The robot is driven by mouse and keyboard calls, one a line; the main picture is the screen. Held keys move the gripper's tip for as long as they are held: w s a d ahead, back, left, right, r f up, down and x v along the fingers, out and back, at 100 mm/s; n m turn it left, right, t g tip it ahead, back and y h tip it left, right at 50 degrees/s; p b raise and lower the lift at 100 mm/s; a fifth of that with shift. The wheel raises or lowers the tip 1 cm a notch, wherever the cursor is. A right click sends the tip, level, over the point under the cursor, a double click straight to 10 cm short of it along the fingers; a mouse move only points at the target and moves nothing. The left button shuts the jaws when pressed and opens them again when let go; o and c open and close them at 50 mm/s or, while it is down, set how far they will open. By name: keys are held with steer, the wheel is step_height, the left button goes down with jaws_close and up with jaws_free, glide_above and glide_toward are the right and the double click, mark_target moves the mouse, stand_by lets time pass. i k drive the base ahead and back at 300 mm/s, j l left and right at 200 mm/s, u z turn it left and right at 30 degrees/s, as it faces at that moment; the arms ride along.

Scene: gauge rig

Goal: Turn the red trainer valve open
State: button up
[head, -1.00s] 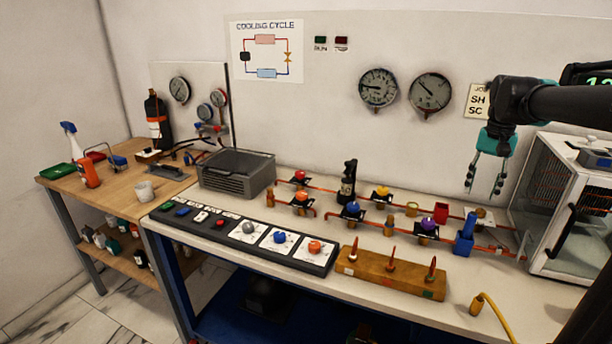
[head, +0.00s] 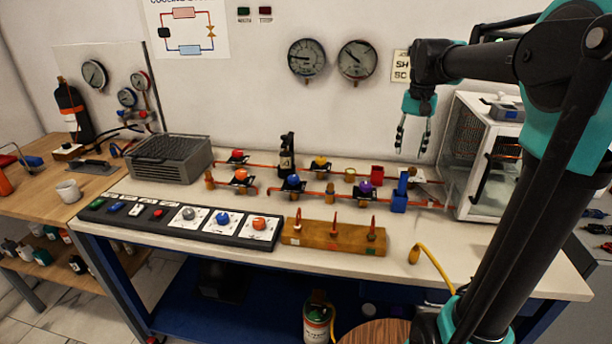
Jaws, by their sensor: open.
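The red trainer valve (head: 238,155) has a small red knob on a dark mount. It sits on the back copper pipe run of the bench, just right of the grey slatted unit. My gripper (head: 411,150) hangs fingers down, open and empty, well to the right of the red valve, near the glass-fronted cabinet. Nothing is between its fingers. An orange-knobbed valve (head: 241,175) stands right in front of the red one. The angle of the red knob is too small to tell.
Blue (head: 293,182), yellow (head: 320,162) and purple (head: 365,187) valves share the pipes. A wooden block with red-tipped pins (head: 334,238) and a control strip (head: 185,222) lie in front. The glass-fronted cabinet (head: 482,150) is at right.

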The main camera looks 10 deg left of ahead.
mark_target(238, 153)
steer(key=k+j, duration=0.1)
steer(key=j, duration=0.25)
steer(key=k+j, duration=0.15)
steer(key=j, duration=0.15)
steer(key=k+j, duration=0.1)
steer(key=j, duration=0.25)
steer(key=k+j, duration=0.15)
steer(key=j, duration=0.2)
steer(key=u, duration=0.05)
